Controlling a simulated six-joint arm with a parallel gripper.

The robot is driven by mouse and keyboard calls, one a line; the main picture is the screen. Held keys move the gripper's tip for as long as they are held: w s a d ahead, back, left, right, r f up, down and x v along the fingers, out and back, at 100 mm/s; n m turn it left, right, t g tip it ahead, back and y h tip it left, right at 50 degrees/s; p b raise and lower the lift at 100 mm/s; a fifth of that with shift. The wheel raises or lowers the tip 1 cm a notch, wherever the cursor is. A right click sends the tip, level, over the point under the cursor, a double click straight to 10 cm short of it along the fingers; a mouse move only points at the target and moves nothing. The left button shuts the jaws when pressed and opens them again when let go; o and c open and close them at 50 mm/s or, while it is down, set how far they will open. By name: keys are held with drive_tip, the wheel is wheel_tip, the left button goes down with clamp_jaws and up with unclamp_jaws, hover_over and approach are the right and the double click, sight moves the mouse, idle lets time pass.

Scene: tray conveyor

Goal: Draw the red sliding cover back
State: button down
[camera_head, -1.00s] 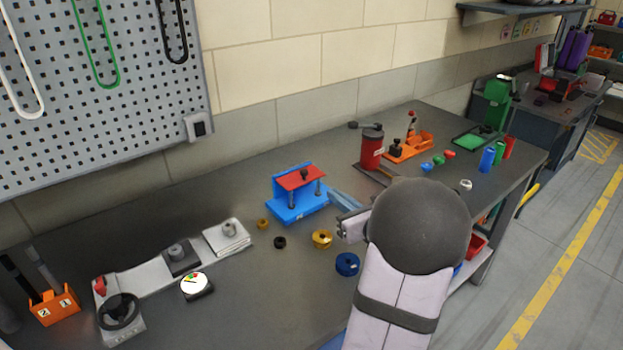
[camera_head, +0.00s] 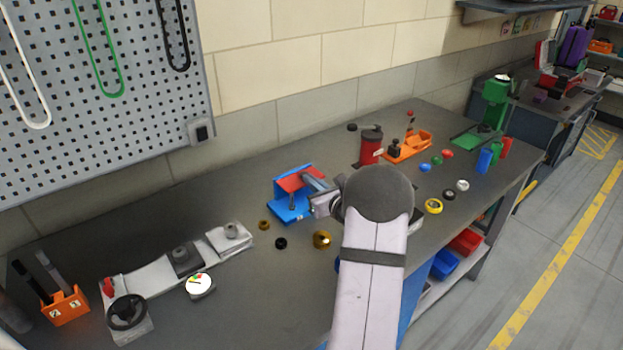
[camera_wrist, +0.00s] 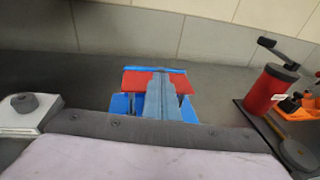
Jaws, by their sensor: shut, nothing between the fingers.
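The red sliding cover (camera_head: 287,184) lies on top of the blue fixture (camera_head: 285,214) in the middle of the bench. The cover also shows in the wrist view (camera_wrist: 133,82), with the blue fixture (camera_wrist: 119,106) around and below it. My gripper (camera_head: 309,180) is shut and empty, just over the right part of the cover. In the wrist view my shut fingers (camera_wrist: 161,82) stretch toward the cover and hide its middle. The dark knob on the cover is hidden behind the gripper. I cannot tell whether the fingers touch the cover.
Small brass (camera_head: 322,239) and black (camera_head: 281,243) rings lie in front of the fixture. A red grinder-like canister (camera_head: 370,148) stands right of it, and a grey-and-white device (camera_head: 180,268) lies left. The wall runs behind. Bare bench lies between fixture and wall.

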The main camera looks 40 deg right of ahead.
sight(298, 179)
drive_tip(key=shift+w, duration=0.15)
drive_tip(key=b+x, duration=0.1)
drive_tip(key=x, duration=0.1)
drive_tip(key=b+x, duration=0.2)
drive_tip(key=a+b+x, duration=0.1)
drive_tip(key=x, duration=0.1)
drive_tip(key=shift+w+r, duration=0.15)
drive_tip(key=shift+r, duration=0.1)
drive_tip(key=shift+w+b, duration=0.3)
drive_tip(key=shift+w, duration=0.05)
drive_tip(key=shift+r, duration=0.45)
drive_tip(key=shift+r, duration=0.1)
drive_tip(key=shift+s, duration=0.1)
drive_tip(key=shift+s, duration=0.2)
drive_tip(key=b+v, duration=0.4)
drive_tip(key=v, duration=0.9)
drive_tip(key=shift+s+f, duration=0.25)
drive_tip(key=shift+s, duration=0.05)
